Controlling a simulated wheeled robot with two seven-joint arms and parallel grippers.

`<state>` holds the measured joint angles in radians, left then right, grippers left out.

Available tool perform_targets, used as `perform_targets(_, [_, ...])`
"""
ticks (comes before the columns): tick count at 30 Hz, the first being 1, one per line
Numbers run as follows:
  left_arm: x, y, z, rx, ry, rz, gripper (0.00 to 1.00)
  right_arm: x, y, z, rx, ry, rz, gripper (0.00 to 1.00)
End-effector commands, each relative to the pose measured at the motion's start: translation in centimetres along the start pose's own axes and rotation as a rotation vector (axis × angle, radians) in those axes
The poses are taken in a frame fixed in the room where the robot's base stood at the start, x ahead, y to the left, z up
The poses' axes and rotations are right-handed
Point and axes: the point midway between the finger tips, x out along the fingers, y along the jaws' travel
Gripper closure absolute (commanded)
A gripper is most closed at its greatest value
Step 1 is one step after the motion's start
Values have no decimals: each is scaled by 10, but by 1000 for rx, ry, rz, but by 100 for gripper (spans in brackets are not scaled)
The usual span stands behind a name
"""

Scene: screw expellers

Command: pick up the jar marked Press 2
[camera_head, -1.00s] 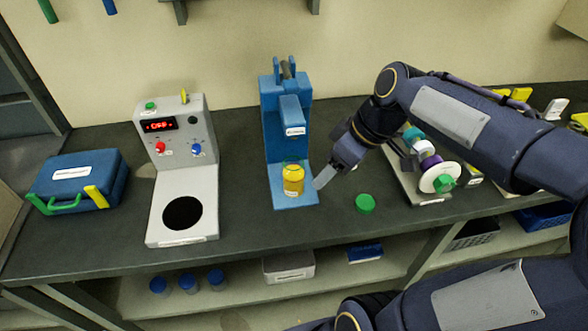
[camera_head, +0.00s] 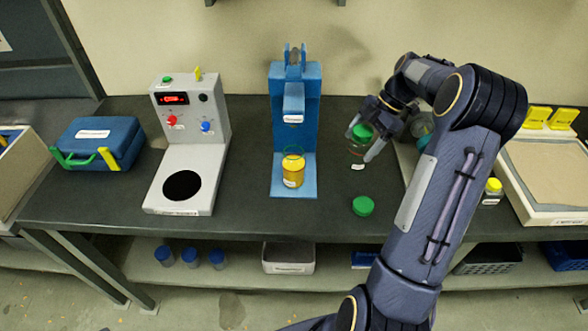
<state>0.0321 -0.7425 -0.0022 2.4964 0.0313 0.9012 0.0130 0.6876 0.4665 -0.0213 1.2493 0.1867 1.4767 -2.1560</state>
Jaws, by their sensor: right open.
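A jar (camera_head: 357,152) with a green lid and a small white label stands on the dark bench, right of the blue press. Its label is too small to read. My right gripper (camera_head: 364,143) is open at this jar, its fingers close to its upper part; I cannot tell whether they touch it. A second jar (camera_head: 293,176) with yellow contents and a white label sits on the base of the blue press (camera_head: 295,115); its label is also unreadable. My left gripper is not in view.
A loose green lid (camera_head: 363,206) lies near the bench's front edge. A grey machine (camera_head: 188,150) with a red display and a blue case (camera_head: 103,140) stand to the left. A tray (camera_head: 548,180) is at the right. A grey bin (camera_head: 288,257) sits on the lower shelf.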

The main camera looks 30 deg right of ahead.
Motion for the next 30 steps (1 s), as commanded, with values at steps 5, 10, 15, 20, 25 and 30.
perform_targets(5, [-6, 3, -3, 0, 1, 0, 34, 18, 0, -38, -6, 1, -2, 22])
perform_targets(10, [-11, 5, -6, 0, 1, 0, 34, 36, 0, -71, -7, 1, -2, 22])
perform_targets(15, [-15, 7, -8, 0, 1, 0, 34, 52, 0, -98, -4, 1, -2, 22])
perform_targets(20, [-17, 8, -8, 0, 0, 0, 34, 60, 0, -109, -1, 0, 0, 22])
perform_targets(25, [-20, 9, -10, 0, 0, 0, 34, 66, 0, -122, -4, 1, -1, 22])
perform_targets(30, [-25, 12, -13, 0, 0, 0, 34, 81, 0, -149, -5, 1, -2, 22])
